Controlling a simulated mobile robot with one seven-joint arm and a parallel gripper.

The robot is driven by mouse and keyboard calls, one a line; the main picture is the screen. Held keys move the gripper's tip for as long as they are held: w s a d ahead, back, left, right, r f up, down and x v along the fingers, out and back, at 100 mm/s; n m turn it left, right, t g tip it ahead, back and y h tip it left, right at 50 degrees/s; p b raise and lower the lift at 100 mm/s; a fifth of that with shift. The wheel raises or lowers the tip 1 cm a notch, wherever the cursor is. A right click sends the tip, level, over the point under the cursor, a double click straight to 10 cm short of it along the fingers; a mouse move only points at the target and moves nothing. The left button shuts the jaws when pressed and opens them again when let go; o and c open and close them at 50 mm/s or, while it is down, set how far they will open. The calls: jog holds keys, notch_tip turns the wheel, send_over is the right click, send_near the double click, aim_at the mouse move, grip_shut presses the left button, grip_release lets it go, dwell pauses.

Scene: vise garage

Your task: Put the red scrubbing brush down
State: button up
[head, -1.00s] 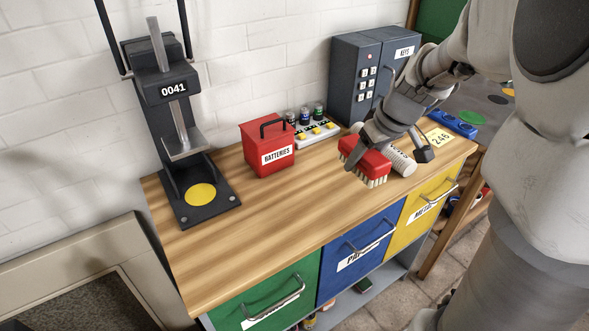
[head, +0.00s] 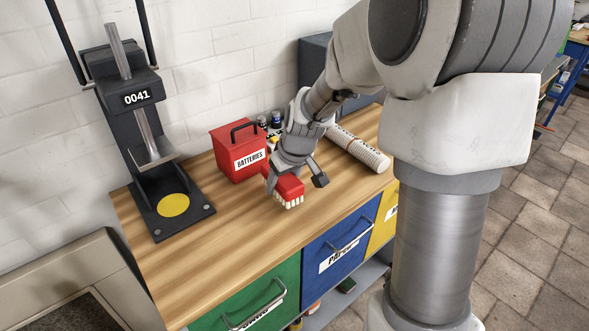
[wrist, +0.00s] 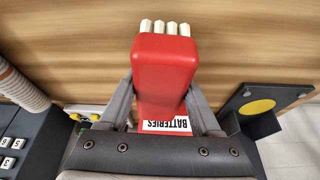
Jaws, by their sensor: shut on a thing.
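The red scrubbing brush (head: 289,187) with pale bristles is over the wooden worktop (head: 225,232), just right of the red batteries box. My gripper (head: 294,180) is shut on it. In the head view the bristles point down, close to the worktop; I cannot tell whether they touch it. In the wrist view the brush (wrist: 165,62) is at the top centre, with its bristles at the upper end. My gripper's fingers (wrist: 160,100) show on both sides, and part of the brush's far side is hidden.
The red batteries box (head: 238,155) stands left of the brush. A black press marked 0041 (head: 140,120) with a yellow disc stands farther left. A white ribbed roll (head: 358,148) lies to the right. The worktop between press and brush is clear. Drawers (head: 340,245) are below the front edge.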

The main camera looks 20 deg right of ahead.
jog(key=shift+f, duration=0.8)
jog(key=shift+f+b, duration=0.55)
jog(key=shift+b, duration=0.1)
jog(key=o, duration=1.5)
jog(key=shift+c, duration=0.2)
jog(key=shift+r, duration=0.15)
jog(key=shift+s+d+r+p, duration=0.1)
jog(key=shift+r+p, duration=0.55)
jog(key=shift+p, duration=0.1)
jog(key=p+v, duration=0.2)
jog(key=v, duration=1.4)
jog(key=shift+d+r, duration=0.35)
